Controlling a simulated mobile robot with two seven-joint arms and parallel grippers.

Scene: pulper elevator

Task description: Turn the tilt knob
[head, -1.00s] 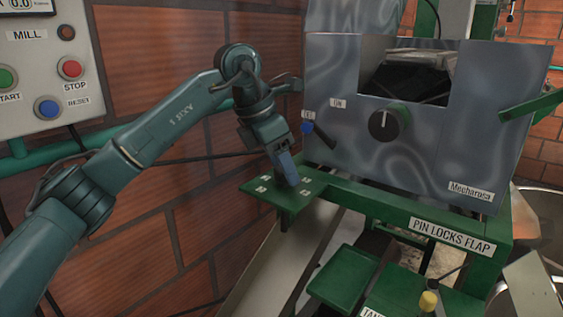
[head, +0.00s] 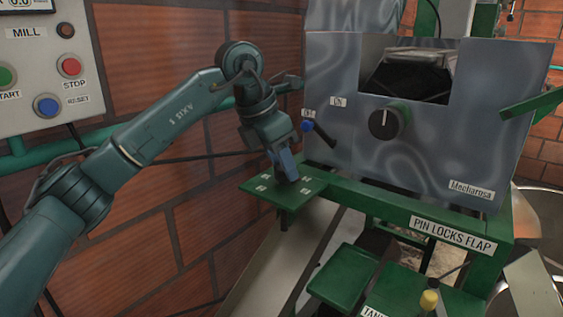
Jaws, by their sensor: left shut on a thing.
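My left gripper (head: 285,166) reaches down onto a small green plate (head: 288,203) at the left end of the green frame. Small white labels lie around the fingertips on this plate. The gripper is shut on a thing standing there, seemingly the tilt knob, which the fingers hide. A black round knob (head: 385,122) with a white pointer line sits apart on the grey metal panel; its pointer is upright. My right gripper is not in view.
The grey metal box (head: 440,165) stands just right of my gripper. A lever with a blue ball (head: 307,126) juts out close to my wrist. A control box with buttons (head: 35,92) hangs at upper left, before a brick wall (head: 170,265). A yellow-topped knob (head: 429,299) is low right.

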